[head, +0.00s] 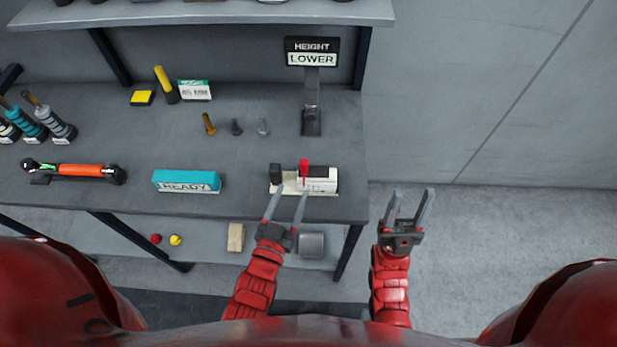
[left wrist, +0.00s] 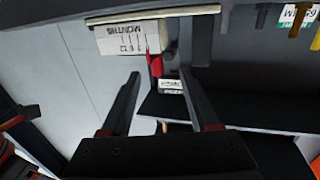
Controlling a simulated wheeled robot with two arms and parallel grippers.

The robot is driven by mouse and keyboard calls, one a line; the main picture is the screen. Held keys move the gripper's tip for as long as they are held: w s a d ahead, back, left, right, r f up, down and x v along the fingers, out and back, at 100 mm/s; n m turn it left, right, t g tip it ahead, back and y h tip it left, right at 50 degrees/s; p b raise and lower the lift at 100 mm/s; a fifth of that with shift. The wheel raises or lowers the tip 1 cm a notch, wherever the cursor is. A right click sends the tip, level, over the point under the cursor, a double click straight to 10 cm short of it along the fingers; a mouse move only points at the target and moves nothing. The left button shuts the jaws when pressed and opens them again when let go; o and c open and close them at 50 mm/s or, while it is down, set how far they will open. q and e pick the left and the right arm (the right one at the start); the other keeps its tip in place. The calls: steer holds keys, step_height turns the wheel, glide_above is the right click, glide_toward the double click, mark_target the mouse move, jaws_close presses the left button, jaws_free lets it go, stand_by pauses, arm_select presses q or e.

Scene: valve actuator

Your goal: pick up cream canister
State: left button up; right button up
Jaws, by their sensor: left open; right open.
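The cream canister (head: 317,182) is the cream-white body with dark markings near the shelf's front right corner, beside a red lever (head: 304,168) and a dark block (head: 275,173) on a cream base. In the left wrist view the cream canister (left wrist: 122,40) shows the print "MONTHS", with the red lever (left wrist: 155,65) beside it. My left gripper (head: 285,206) is open and empty, just in front of the base, its fingertips near the shelf edge. Its fingers also show in the left wrist view (left wrist: 165,85), apart from the canister. My right gripper (head: 411,195) is open and empty, right of the shelf.
A teal "READY" block (head: 186,181) lies left of the canister. A "HEIGHT LOWER" sign (head: 312,52) stands behind it. Several bolts (head: 236,127) stand further back, and an orange-handled tool (head: 80,170) lies at left. Open floor (head: 480,240) is at right.

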mark_target(303, 170)
arm_select(q)
steer(key=x, duration=0.4)
steer(key=shift+w+d+r, duration=0.2)
steer(key=shift+w+d, duration=0.1)
steer(key=shift+w, duration=0.25)
steer(key=x, duration=0.4)
steer(key=shift+d+r, duration=0.1)
steer(key=shift+d, duration=0.1)
steer(key=shift+s, duration=0.1)
jaws_close()
stand_by(0.5)
